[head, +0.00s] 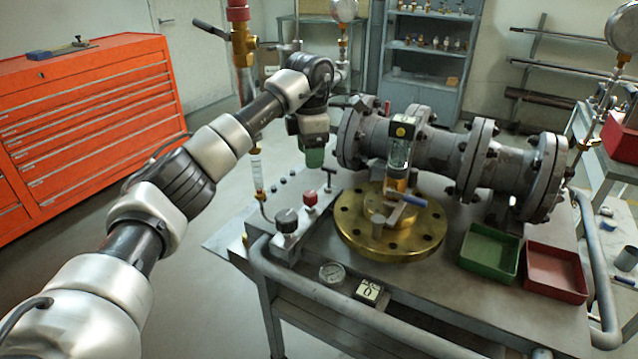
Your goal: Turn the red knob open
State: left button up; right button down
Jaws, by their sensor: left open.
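The red knob (310,198) is a small round knob on the grey manifold box at the left end of the metal bench. A black knob (287,220) sits in front of it, to its left. My left gripper (315,160) hangs above and behind the red knob, apart from it, pointing down. It is open, with a green part at its lower end; the gap between its fingers is hard to make out. Nothing shows held in it. My right gripper is out of view.
A small T-handle (329,175) stands just behind the red knob. To the right are a brass flange (390,240) with a sight glass (399,150), and a large grey flanged pipe (440,148). Green (489,278) and red (554,290) trays sit at the bench's right.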

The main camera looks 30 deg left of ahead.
aim_at(310, 193)
pick_arm(q)
jog(key=f, duration=1)
jog(key=shift+s+f, duration=0.2)
jog(key=shift+s, duration=0.1)
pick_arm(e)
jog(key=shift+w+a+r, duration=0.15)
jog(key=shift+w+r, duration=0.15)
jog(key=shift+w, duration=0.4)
pick_arm(q)
jog(key=c, duration=0.9)
